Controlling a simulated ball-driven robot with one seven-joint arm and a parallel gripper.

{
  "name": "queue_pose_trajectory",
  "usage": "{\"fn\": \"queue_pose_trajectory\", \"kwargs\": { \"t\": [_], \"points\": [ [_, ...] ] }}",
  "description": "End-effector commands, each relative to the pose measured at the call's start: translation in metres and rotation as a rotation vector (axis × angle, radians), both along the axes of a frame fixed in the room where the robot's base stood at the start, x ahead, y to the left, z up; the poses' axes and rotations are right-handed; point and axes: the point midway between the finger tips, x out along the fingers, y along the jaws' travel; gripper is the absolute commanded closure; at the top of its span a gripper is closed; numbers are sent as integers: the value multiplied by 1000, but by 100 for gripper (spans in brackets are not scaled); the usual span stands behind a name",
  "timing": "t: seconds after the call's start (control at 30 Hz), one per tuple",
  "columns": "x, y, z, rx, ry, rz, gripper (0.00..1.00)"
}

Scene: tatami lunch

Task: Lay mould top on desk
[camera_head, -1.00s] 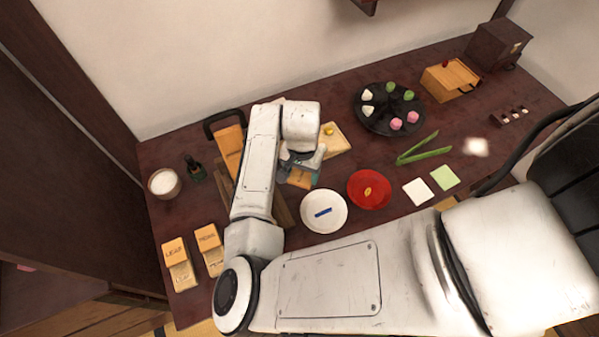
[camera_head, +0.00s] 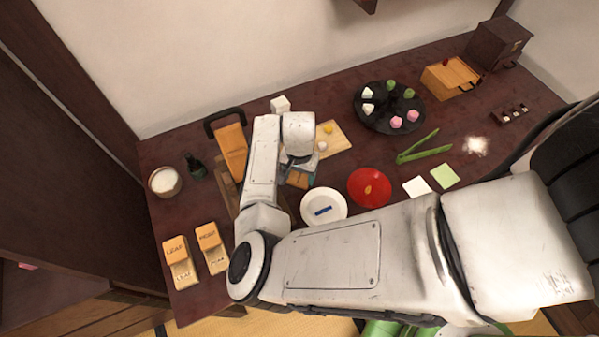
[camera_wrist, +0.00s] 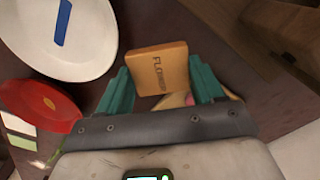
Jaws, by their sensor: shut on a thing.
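The mould top is an orange wooden block marked FLOWER (camera_wrist: 158,68). It sits between the two teal fingers of my gripper (camera_wrist: 162,82) in the wrist view, and the gripper is shut on it. In the head view the wooden block (camera_head: 298,180) shows just below my wrist, partly hidden, over the dark red desk (camera_head: 410,165). I cannot tell whether it touches the desk. In the wrist view a pale wooden piece and a bit of pink show behind the block, mostly hidden by the gripper.
A white plate with a blue strip (camera_head: 338,208) and a red plate (camera_head: 369,188) lie close to the right. A light board (camera_head: 333,138) is behind. Wooden LEAF (camera_head: 178,252) and POINT-like (camera_head: 210,238) moulds stand front left. Green tongs (camera_head: 425,150) lie further right.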

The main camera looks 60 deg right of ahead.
Motion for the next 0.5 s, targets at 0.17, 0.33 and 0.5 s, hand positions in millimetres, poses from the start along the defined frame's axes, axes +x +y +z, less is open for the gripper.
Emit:
{"fn": "queue_pose_trajectory", "kwargs": {
  "t": [0.17, 0.33, 0.5],
  "points": [
    [0, 0, -6, -1, 1, 1, 62],
    [0, 0, -10, 0, 1, 0, 62],
    [0, 0, -10, 0, 0, 0, 27]
  ]
}}
